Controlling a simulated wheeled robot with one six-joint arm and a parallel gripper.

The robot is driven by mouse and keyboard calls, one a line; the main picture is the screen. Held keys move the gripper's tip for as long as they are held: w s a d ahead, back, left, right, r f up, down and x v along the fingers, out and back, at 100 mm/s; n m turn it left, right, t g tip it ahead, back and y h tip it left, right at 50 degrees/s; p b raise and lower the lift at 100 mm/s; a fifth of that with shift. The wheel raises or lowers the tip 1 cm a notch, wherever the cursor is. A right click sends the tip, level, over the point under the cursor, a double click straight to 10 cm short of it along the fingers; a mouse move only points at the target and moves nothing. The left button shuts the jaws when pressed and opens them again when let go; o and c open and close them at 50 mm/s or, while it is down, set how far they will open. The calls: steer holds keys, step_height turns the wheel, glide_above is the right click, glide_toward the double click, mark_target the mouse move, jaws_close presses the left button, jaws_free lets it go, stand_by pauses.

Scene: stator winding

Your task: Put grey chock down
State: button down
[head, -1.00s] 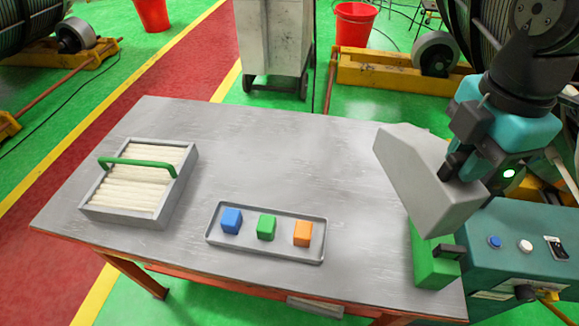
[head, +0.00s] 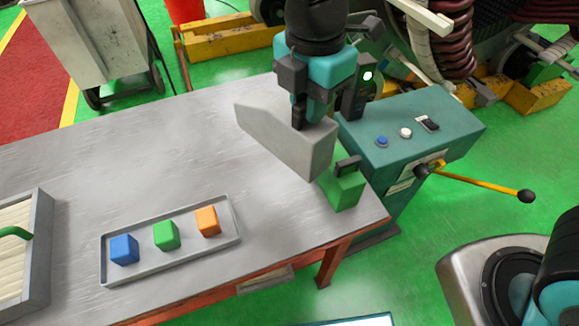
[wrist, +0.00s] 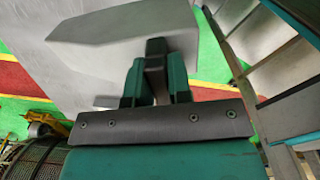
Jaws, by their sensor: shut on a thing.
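The grey chock (head: 285,145) is a light grey wedge-like block with slanted ends. My gripper (head: 300,118) is shut on it from above, near the right corner of the table. In the wrist view the chock (wrist: 105,48) lies past the fingers (wrist: 157,68), with grey tabletop beyond it. Whether its underside touches the table cannot be told. A green block with a black handle (head: 344,190) stands at the table corner, just right of and in front of the chock.
The grey table (head: 130,160) has free room left of the chock. A shallow tray (head: 180,257) holds blue, green and orange cubes. A box of pale strips (head: 42,240) stands at the left. A teal control cabinet (head: 440,140) with a yellow lever stands right of the table.

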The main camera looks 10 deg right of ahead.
step_height(320, 180, down, 18)
steer(key=p, duration=0.2)
steer(key=shift+f, duration=0.1)
steer(key=c, duration=1.1)
jaws_free()
steer(key=shift+o, duration=0.3)
